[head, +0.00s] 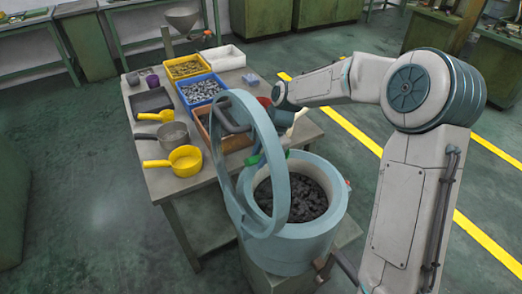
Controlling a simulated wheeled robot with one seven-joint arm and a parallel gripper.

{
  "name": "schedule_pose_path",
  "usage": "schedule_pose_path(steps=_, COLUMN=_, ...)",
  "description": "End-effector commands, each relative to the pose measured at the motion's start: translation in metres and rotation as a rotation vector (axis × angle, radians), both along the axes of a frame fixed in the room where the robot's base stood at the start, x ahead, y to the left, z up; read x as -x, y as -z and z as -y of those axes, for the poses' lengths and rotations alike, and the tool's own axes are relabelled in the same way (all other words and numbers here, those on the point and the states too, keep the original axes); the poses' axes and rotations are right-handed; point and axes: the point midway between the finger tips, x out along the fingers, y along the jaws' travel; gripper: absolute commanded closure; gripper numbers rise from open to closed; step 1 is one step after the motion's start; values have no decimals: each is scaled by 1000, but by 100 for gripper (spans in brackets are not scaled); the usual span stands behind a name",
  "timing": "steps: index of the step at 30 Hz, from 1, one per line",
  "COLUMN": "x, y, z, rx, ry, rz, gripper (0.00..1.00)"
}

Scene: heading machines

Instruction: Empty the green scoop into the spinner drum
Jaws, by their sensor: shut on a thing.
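The spinner drum (292,248) is a light blue round tub with its ring-shaped lid (283,180) swung up on the left. Dark small pieces (305,203) lie inside the drum. The green scoop (273,148) shows only in part, behind the raised lid, above the far rim of the drum. My gripper (286,130) is at the end of my arm just above the scoop and is shut on it. The lid and my wrist hide much of the scoop, so its contents and exact tilt cannot be told.
A table left of the drum holds a yellow bin (187,75), a blue bin (212,82), a white tray (223,49), a dark tray (150,112), a grey pan (174,135) and yellow scoops (186,160). Yellow floor lines (345,122) run right of the drum.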

Motion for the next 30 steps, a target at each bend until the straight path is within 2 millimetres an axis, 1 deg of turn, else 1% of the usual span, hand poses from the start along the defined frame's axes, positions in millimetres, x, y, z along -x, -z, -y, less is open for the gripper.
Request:
schedule_pose_path(steps=1, x=-1, y=-7, z=-3, rx=17, ry=-5, rz=-28, gripper=100)
schedule_pose_path(steps=8, x=-6, y=-7, z=-6, rx=106, ry=-4, rz=-154, gripper=100)
schedule_pose_path(steps=18, x=-9, y=-22, z=-8, rx=199, ry=-1, rz=-292, gripper=100)
schedule_pose_path(steps=24, x=-11, y=-25, z=-8, rx=235, ry=-1, rz=-346, gripper=100)
schedule_pose_path(steps=30, x=-11, y=-24, z=-8, rx=248, ry=-1, rz=-363, gripper=100)
